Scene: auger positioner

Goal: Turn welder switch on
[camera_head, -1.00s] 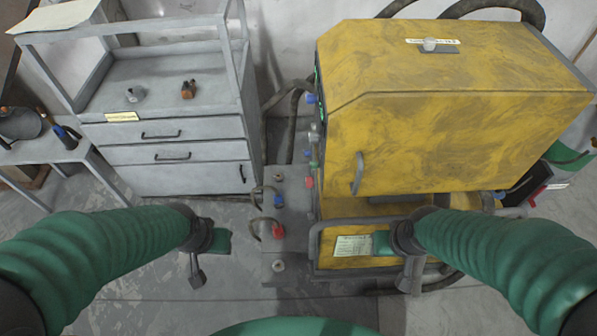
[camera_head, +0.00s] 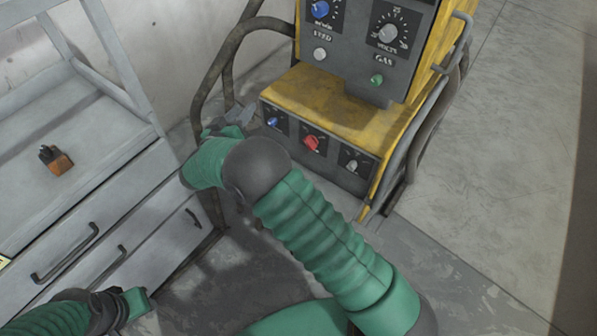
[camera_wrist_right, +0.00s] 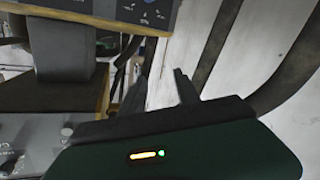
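The yellow welder (camera_head: 322,96) stands at top centre in the head view, its front panels facing me. The upper panel has a blue knob (camera_head: 320,10), a volts dial (camera_head: 388,34), a white button (camera_head: 320,54) and a green button (camera_head: 377,79). The lower panel has blue (camera_head: 272,122), red (camera_head: 311,142) and grey (camera_head: 352,165) controls. No label marks the switch legibly. My right gripper (camera_head: 238,114) is left of the lower panel, apart from the controls. Its fingers (camera_wrist_right: 160,90) are spread and empty. My left gripper (camera_head: 135,303) is at lower left, its fingers hidden.
A grey drawer cabinet (camera_head: 130,223) stands at left with a small orange-brown object (camera_head: 55,159) on top. Thick hoses (camera_head: 215,75) run beside the welder's left side. The floor at right (camera_head: 500,170) is clear.

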